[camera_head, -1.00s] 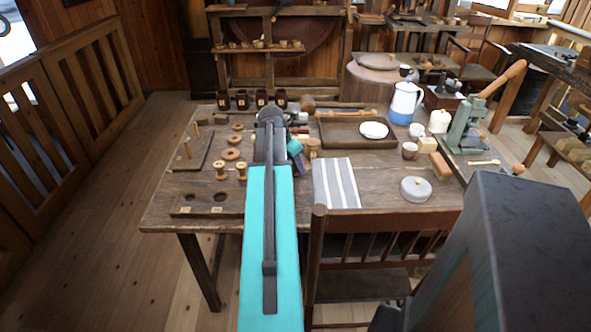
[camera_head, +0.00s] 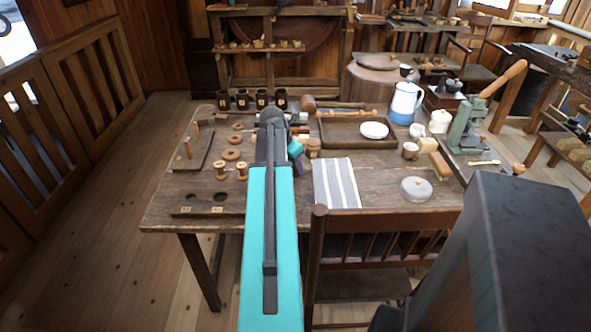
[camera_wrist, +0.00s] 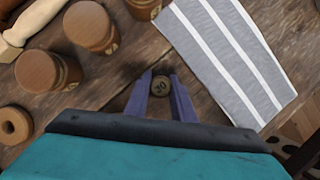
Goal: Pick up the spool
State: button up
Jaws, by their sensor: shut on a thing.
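My gripper (camera_wrist: 160,98) has its two purple-blue fingers on either side of a small round spool (camera_wrist: 160,85), whose end face carries a mark like "30". The fingers are shut on it. Most of the spool's body is hidden, and I cannot tell whether it is clear of the table. In the head view my gripper (camera_head: 299,164) is over the middle of the table, left of the striped cloth; the held spool cannot be made out there.
The striped cloth (camera_head: 337,184) is right of my gripper. Several wooden cylinders (camera_wrist: 90,25) stand close by. A chair (camera_head: 385,222) stands in front.

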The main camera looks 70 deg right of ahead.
jog(key=shift+r, duration=0.15)
jog(key=shift+r, duration=1.7)
jog(key=s+a, duration=0.1)
jog(key=a, duration=0.2)
jog(key=s+a, duration=0.2)
jog(key=a, duration=0.1)
jog(key=s+a+b, duration=0.1)
jog(key=a, duration=0.2)
jog(key=shift+s+a+r, duration=0.35)
jog(key=shift+r, duration=0.05)
jog(key=shift+s+a+f+b, duration=0.1)
jog(key=shift+a+f+b, duration=0.05)
jog(key=shift+b, duration=0.35)
jog(key=a+b, duration=0.2)
jog(key=b, duration=0.1)
jog(key=shift+s, duration=0.4)
jog(key=shift+s+a+b, duration=0.1)
jog(key=shift+a+b, duration=0.05)
jog(key=shift+b, duration=0.8)
jog(key=shift+s+a+b, duration=0.1)
jog(key=shift+a+b, duration=0.1)
jog(key=shift+b, duration=0.6)
